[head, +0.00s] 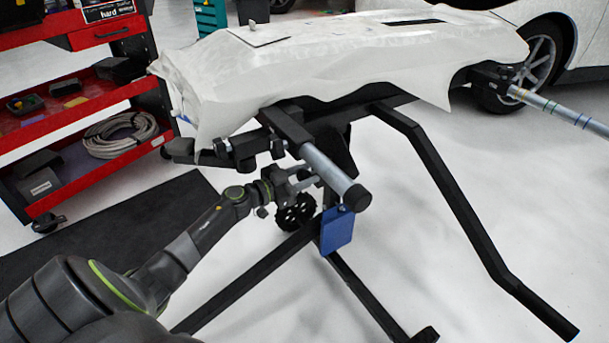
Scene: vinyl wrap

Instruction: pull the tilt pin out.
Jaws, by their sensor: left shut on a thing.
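My left gripper (300,181) reaches in from the lower left to the black stand's tilt joint, just left of the grey tube (326,168) with its black end cap. It is shut on a small part there, which appears to be the tilt pin. The fingers and the stand mostly hide the pin, so I cannot tell how far it sits in its hole. A blue tag (337,230) hangs just below the tube, right of the gripper. My right gripper is not in view.
The stand (440,180) carries a white-wrapped car panel (350,62), and its long bent leg reaches the lower right. A red tool cart (75,120) with a coiled hose stands at left. A banded pole (565,110) extends at right. The white floor at right is mostly clear.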

